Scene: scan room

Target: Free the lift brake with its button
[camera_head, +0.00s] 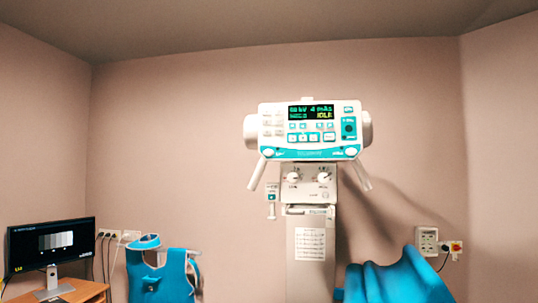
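A white and teal control head (309,148) of an X-ray unit sits atop a pale column (310,275). Its dark screen (311,112) shows green text that seems to include kV, mAs and IDLE. Two pale handles slant down from its sides. Below it a small panel (308,176) carries two round knobs. A small box with a teal button (271,197) is at the left of the column; its label is too small to read. I cannot tell for certain which button is the lift brake's. Neither of my grippers is in view.
A monitor (51,245) stands on a wooden desk (85,291) at the lower left. A teal apron-like vest (174,278) is beside it. A teal draped shape (398,280) fills the lower right. Wall sockets (427,241) are at the right. The upper wall is bare.

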